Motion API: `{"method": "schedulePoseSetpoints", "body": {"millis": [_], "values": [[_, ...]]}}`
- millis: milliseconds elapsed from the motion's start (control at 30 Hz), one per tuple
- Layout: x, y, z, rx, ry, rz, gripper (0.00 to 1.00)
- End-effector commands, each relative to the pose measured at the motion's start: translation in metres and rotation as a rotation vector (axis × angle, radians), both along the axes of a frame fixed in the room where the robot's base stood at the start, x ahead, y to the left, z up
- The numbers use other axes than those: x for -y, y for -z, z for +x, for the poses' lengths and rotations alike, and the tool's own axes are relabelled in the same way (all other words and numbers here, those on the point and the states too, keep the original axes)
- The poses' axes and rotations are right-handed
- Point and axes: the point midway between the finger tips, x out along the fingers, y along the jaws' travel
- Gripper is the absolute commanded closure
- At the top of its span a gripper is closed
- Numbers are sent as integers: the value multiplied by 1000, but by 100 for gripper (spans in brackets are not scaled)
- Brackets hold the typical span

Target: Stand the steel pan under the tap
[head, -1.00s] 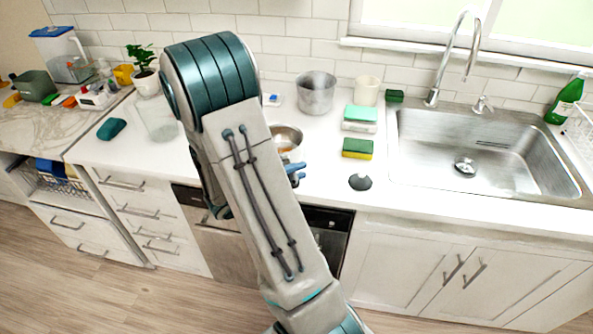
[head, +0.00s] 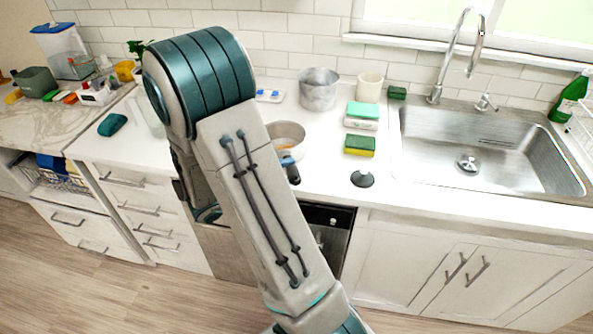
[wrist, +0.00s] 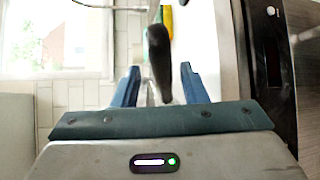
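The steel pan (head: 288,131) sits on the white counter left of the sink, partly hidden behind my arm in the head view. Its dark handle (head: 291,173) points toward the counter's front edge. In the wrist view a dark handle (wrist: 158,55) lies between the two blue fingers of my gripper (wrist: 160,84). The fingers are open, with a gap on both sides of it. The tap (head: 472,45) arches at the back of the steel sink (head: 440,170), whose basin looks empty.
A steel pot (head: 318,92) and a cream cup (head: 369,88) stand behind the pan. Sponges (head: 359,145) and a dark round stopper (head: 362,179) lie between pan and sink. A green bottle (head: 569,98) stands at the sink's right.

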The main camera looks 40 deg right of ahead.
Motion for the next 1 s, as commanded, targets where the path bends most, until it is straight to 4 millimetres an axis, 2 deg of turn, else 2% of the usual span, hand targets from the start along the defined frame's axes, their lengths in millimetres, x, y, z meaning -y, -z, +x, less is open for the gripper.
{"method": "schedulePoseSetpoints", "body": {"millis": [100, 300, 533, 667, 767, 900, 1000], "values": [[-28, -2, 1, 4, -5, 1, 61], [-61, -10, 1, 3, -3, 1, 61], [-73, -17, -7, -3, 27, 33, 61], [-71, -23, -32, -21, 111, 155, 61], [-74, -26, -59, -31, 186, 318, 61], [-90, -26, -90, -16, 243, 578, 61], [-107, -28, -105, 19, 245, 765, 61]]}}
